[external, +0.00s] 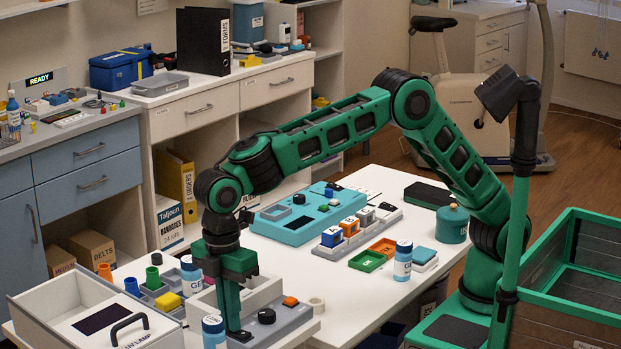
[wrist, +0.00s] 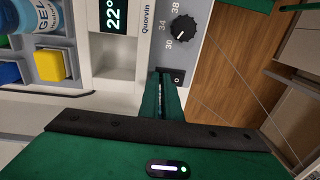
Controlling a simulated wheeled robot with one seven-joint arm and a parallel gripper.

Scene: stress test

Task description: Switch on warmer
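The warmer (external: 290,318) is a grey and white unit at the near edge of the white table. In the wrist view its front panel (wrist: 150,40) has a lit display (wrist: 114,18) reading 22°, the name Quorvin, and a black dial (wrist: 183,28) with 30, 34 and 38 around it. A small dark rocker switch (wrist: 178,76) marked with a circle is below the dial. My gripper (wrist: 168,82) points at the panel with its fingers together, empty, and its tips beside or at the switch. I cannot tell whether they touch it. In the external view my gripper (external: 236,334) is at the warmer's left front.
A white bottle (external: 213,332) stands close left of my gripper, with a drawer-like white box (external: 60,330) farther left. Coloured blocks and a yellow block (wrist: 50,65) sit in a grey tray beside the warmer. Wooden floor (wrist: 240,70) is open beyond the panel.

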